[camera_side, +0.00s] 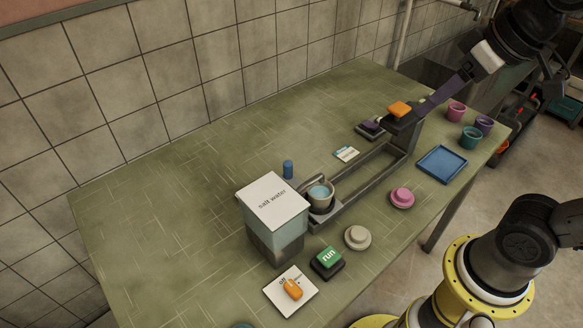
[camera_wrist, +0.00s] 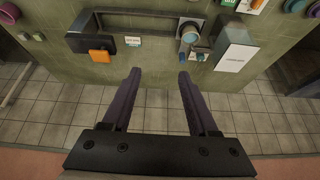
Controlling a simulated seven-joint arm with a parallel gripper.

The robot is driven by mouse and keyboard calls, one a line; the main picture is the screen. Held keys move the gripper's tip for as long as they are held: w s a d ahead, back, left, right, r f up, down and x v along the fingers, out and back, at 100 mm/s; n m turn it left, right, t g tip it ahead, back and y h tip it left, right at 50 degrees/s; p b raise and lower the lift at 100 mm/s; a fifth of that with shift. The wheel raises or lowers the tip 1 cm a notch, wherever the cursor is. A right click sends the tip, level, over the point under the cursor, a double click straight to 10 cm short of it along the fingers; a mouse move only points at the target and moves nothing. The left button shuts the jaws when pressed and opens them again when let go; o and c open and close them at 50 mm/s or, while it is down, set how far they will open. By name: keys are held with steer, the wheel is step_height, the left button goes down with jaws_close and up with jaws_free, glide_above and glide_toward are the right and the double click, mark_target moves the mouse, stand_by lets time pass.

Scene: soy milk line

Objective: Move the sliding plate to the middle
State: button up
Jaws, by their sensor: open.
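The sliding plate appears to be the dark piece with an orange block (camera_side: 399,108) at the far right end of a grey rail frame (camera_side: 345,209) in the side view. In the wrist view the orange block (camera_wrist: 100,56) is at the left end of the frame. My gripper (camera_wrist: 157,76) has long purple fingers, spread wide with nothing between them. The orange block lies to the left of both fingers in that view. In the side view a purple finger (camera_side: 441,95) overlaps the plate's end; I cannot tell if it touches.
A salt water box (camera_side: 273,210) and a cup (camera_side: 320,195) stand at the frame's near end. A green run button (camera_side: 327,260), grey button (camera_side: 357,237), pink button (camera_side: 402,197), blue tray (camera_side: 442,165) and coloured cups (camera_side: 471,137) line the front. The table's left side is clear.

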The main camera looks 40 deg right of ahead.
steer(key=w+a+r+g, duration=0.1)
steer(key=w+a+r, duration=0.1)
steer(key=w, duration=0.7)
steer(key=n+g, duration=0.2)
steer(key=g, duration=0.3)
glide_above(288, 163)
step_height(288, 163, down, 16)
steer(key=f, duration=0.1)
step_height(288, 163, down, 12)
steer(key=shift+f, duration=0.25)
jaws_close()
steer(key=shift+r, duration=0.1)
